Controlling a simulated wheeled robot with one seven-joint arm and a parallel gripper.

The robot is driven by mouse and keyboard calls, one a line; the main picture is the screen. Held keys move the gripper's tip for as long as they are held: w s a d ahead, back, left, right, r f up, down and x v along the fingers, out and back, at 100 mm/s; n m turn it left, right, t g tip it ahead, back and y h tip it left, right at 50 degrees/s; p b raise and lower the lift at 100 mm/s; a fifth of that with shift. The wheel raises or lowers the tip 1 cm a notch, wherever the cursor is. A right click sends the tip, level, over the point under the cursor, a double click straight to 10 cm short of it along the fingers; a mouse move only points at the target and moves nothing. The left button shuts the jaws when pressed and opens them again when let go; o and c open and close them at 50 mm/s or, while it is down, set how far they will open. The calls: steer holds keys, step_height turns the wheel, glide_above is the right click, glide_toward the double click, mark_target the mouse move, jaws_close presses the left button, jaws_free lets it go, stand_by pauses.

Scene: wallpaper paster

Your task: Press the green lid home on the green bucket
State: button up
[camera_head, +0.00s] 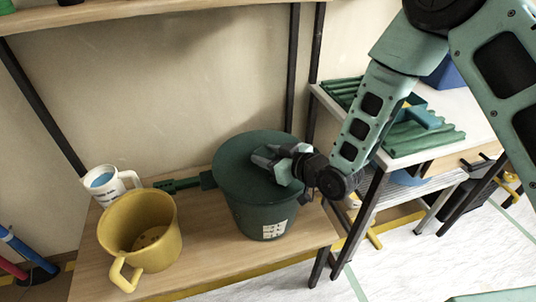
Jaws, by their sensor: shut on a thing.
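The green bucket (263,219) stands upright on the wooden bench, with a white label on its front. The round green lid (236,158) lies over the bucket's mouth and covers it. Whether its rim sits flush all around cannot be told from this view. My gripper (266,160) reaches in from the right and is at the lid's top, near its middle. It is shut on the green lid, at a grip point that its own fingers hide.
A yellow jug (165,236) and a white cup (103,184) stand left of the bucket. A dark green handled tool (180,185) lies between them and the bucket. A shelf (150,9) runs above. A side table (405,160) with green rollers stands right.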

steer(key=shift+f+b, duration=0.45)
steer(key=shift+f, duration=0.15)
steer(key=o, duration=1.1)
step_height(320, 180, up, 4)
steer(key=p, duration=0.2)
glide_above(304, 186)
steer(key=shift+r, duration=0.15)
steer(key=p+v, duration=0.1)
steer(key=p, duration=0.1)
steer(key=p+v, duration=0.2)
steer(key=p, duration=0.1)
steer(key=p+v, duration=0.2)
steer(key=p, duration=0.1)
steer(key=shift+f, duration=0.25)
